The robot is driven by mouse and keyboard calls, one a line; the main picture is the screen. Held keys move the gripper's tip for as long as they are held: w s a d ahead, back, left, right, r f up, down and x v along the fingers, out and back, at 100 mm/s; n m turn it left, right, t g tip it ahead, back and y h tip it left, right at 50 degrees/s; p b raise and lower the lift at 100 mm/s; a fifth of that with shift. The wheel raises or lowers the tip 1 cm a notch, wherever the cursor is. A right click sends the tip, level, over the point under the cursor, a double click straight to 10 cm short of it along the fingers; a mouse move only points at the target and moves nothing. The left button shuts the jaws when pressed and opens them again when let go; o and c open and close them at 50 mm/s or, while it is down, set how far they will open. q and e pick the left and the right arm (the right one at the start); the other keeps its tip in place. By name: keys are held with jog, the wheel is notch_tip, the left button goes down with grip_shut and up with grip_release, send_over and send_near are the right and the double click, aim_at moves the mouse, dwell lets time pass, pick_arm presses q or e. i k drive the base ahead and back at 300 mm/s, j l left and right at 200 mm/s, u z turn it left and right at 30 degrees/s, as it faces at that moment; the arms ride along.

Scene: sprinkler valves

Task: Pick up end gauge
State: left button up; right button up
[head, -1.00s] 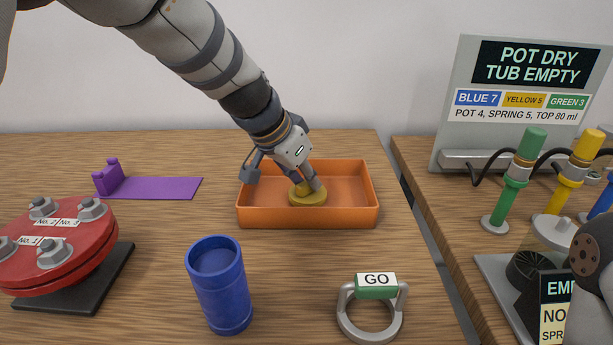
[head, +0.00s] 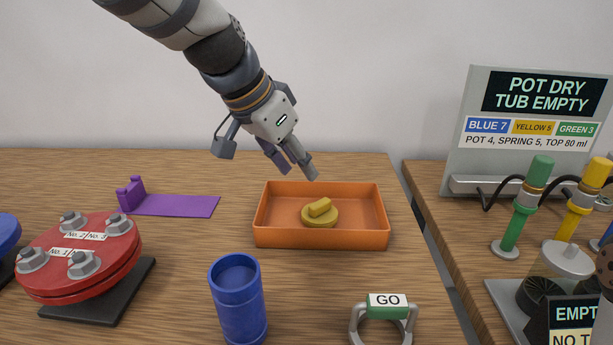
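The likely end gauge is a grey ring gauge (head: 411,322) with a green handle and a white GO label. It rests on the table at the front right, its lower part cut off by the picture edge. My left gripper (head: 298,172) is empty, its fingers apart, above the back of the orange tub (head: 320,239). It is well behind the gauge and to its left. A yellow round piece with a bar-shaped knob (head: 320,212) lies in the tub, clear of the fingers. My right gripper does not show.
A blue cup (head: 238,305) stands left of the gauge. A red flange with bolts (head: 85,255) and a purple stand (head: 175,206) are at left. At right, past a gap, are a sign (head: 540,110) and green and yellow valves (head: 525,205).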

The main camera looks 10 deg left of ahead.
aim_at(396, 308)
jog(key=k+l, duration=0.2)
jog(key=k, duration=0.3)
jog(key=k+l, duration=0.2)
jog(key=k, duration=0.25)
jog(key=k+l, duration=0.2)
jog(key=k, duration=0.3)
